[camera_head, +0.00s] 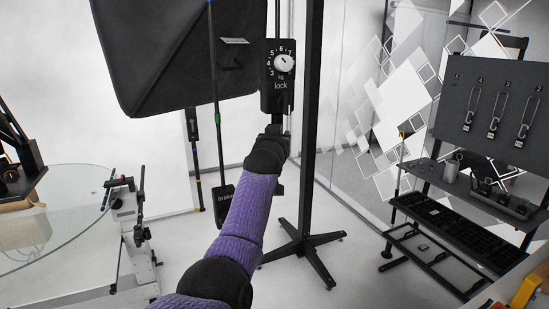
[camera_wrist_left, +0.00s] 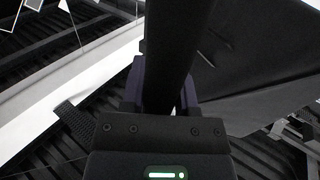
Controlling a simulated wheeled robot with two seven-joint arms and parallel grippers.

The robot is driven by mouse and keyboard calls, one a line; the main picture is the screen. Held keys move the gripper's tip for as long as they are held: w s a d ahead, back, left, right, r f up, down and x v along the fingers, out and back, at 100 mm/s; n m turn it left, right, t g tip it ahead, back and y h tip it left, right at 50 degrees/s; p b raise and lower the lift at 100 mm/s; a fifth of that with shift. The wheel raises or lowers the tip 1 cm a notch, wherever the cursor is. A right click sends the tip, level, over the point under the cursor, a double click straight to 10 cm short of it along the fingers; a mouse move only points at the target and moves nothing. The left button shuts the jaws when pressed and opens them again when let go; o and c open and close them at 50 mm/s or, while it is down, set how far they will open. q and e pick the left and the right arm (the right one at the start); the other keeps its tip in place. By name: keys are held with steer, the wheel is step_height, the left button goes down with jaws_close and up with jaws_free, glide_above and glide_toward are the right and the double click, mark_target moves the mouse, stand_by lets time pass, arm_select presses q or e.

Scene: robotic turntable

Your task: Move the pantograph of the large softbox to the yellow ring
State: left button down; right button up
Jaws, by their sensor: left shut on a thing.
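The large softbox (camera_head: 175,50) is a black fabric box at the upper left. Beside it hangs a black lock unit (camera_head: 272,97) with a white numbered dial. My left gripper (camera_head: 277,133), on the purple-sleeved arm, is just below that unit. In the left wrist view, the gripper (camera_wrist_left: 164,92) is shut around a dark bar (camera_wrist_left: 172,40). A thin rod (camera_head: 214,80) with a green band (camera_head: 216,119) hangs left of the unit, ending in a "brake" block (camera_head: 223,199). A pole behind has a yellow band (camera_head: 198,183). The fingertips are partly hidden in the head view.
A black stand (camera_head: 312,100) with a star-shaped foot rises right of my gripper. A glass turntable (camera_head: 50,225) is at left. A dark rack with hooks (camera_head: 490,110) and a shelf stands at right. White floor lies between.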

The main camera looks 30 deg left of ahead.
arm_select(q)
steer(key=shift+r+p, duration=0.8)
steer(key=shift+r, duration=1.25)
steer(key=shift+c, duration=1.8)
jaws_free()
steer(key=shift+f, duration=0.1)
steer(key=shift+s+d+f+b, duration=0.1)
steer(key=shift+s+d+b, duration=0.05)
steer(key=shift+s+b, duration=0.4)
steer(key=b, duration=0.3)
glide_toward(277, 121)
steer(key=x, duration=0.3)
steer(key=shift+f, duration=0.15)
